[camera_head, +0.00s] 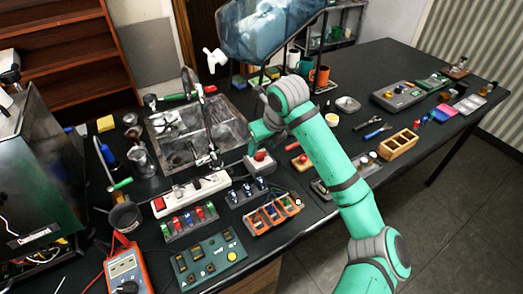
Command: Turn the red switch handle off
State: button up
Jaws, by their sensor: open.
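A small light grey box with a red handle (260,155) on top stands on the dark worktop near the middle of the picture, right of the sink. The handle's exact turn position is too small to tell. My gripper (257,142) is at the end of the teal arm, close above and behind the red handle. It is open with nothing held; its fingertips are small and partly hidden, and I cannot tell whether they touch the handle.
A power strip (190,194) with a red switch lies left of the box. The sink (180,150) is behind it. Racks of small coloured parts (272,214) and a green circuit board (211,259) are in front. A wooden block with a red button (300,159) stands to the right.

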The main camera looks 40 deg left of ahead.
aim_at(260, 153)
jog(key=x, duration=0.3)
jog(key=shift+f, duration=0.15)
jog(key=shift+a, duration=0.15)
jog(key=shift+s, duration=0.1)
jog(key=c, duration=1)
jog(key=shift+c, duration=0.2)
